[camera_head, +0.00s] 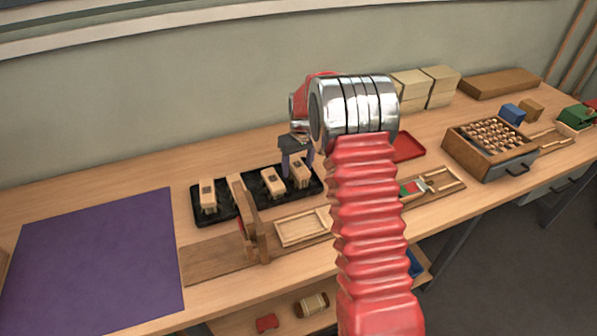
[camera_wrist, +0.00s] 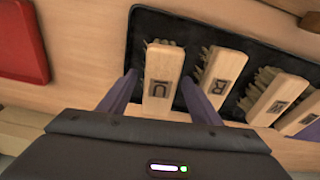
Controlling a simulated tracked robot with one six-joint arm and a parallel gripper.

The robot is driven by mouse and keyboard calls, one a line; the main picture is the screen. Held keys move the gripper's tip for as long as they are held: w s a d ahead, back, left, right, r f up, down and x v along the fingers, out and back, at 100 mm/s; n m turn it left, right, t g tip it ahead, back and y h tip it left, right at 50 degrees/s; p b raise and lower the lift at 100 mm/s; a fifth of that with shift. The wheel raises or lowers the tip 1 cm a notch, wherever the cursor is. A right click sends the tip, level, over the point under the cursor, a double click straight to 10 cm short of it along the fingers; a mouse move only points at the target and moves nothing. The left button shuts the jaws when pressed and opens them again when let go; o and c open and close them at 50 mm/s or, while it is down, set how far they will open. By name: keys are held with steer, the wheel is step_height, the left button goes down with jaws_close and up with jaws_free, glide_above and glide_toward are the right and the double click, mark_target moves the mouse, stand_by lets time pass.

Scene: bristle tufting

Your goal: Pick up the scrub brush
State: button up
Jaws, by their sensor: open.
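Several wooden-backed brushes with pale bristles lie in a row on a black tray (camera_head: 256,206), each with a dark mark on its back. In the wrist view, the brush marked U (camera_wrist: 162,78) lies between the two purple fingers of my gripper (camera_wrist: 160,78). The fingers are open, one along each side of it. The right finger sits in the gap towards a second marked brush (camera_wrist: 220,76). In the head view, my gripper (camera_head: 297,161) is over the right end of the tray. I cannot tell which brush is the scrub brush.
A purple mat (camera_head: 95,262) covers the left of the bench. A wooden upright (camera_head: 250,225) stands in front of the tray. A red tray (camera_head: 407,147) lies to the right, near a wooden box (camera_head: 470,160) of pegs. Pale blocks (camera_head: 440,87) stand at the back.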

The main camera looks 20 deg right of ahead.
steer(key=shift+f, duration=0.1)
stand_by(0.4)
steer(key=c, duration=1.2)
